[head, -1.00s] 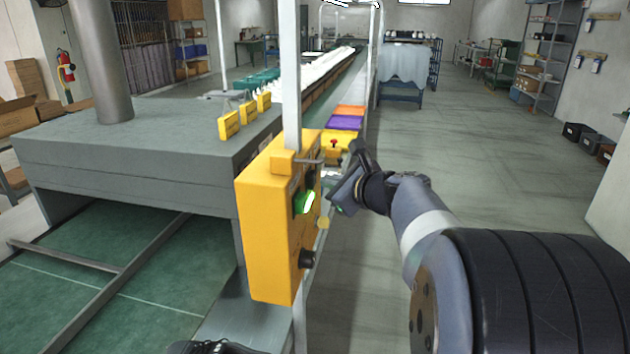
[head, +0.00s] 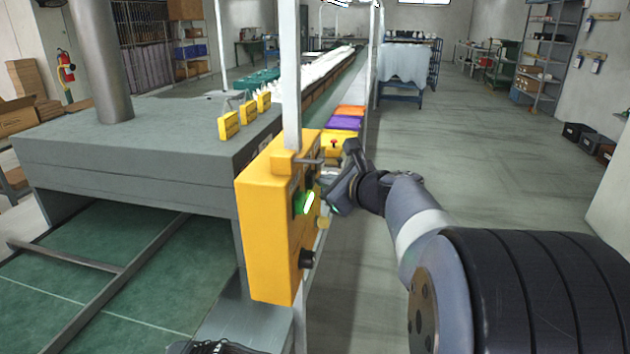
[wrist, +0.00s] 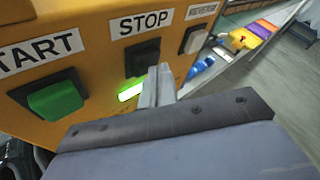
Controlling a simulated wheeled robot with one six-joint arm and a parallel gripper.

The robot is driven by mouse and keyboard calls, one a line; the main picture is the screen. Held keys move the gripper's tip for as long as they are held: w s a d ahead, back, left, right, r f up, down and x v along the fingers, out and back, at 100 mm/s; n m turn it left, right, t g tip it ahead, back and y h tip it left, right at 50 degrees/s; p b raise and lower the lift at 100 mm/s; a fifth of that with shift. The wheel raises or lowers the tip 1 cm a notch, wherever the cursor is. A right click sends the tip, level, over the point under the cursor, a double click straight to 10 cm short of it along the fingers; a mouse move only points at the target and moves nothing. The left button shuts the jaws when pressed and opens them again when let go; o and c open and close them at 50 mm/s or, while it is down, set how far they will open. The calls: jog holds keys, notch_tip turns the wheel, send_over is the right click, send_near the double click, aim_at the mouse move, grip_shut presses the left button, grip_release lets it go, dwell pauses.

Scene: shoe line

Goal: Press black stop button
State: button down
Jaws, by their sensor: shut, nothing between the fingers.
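The black stop button (wrist: 143,57) is in the wrist view, on the yellow control box under a white STOP label (wrist: 146,22). My gripper (wrist: 159,72) is shut and empty, its fingertips at the lower right of the black button, covering part of it. I cannot tell whether they touch it. In the head view, my gripper (head: 331,207) is close to the right face of the yellow control box (head: 264,222).
A green START button (wrist: 55,100) is left of the stop button, and a pale button (wrist: 194,39) is right of it. A green light (wrist: 131,92) glows below. A black knob (head: 306,259) sits low on the box. The floor at right is open.

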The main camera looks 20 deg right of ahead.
jog(key=shift+w+a, duration=0.15)
jog(key=shift+a, duration=0.05)
dwell(0.3)
jog(key=shift+d, duration=0.1)
jog(key=shift+s+d, duration=0.55)
jog(key=shift+d, duration=0.1)
jog(key=shift+d, duration=0.1)
jog(key=s+d, duration=0.1)
jog(key=d, duration=0.1)
jog(key=s+d, duration=0.1)
jog(key=d, duration=0.1)
jog(key=shift+s, duration=0.4)
dwell(0.6)
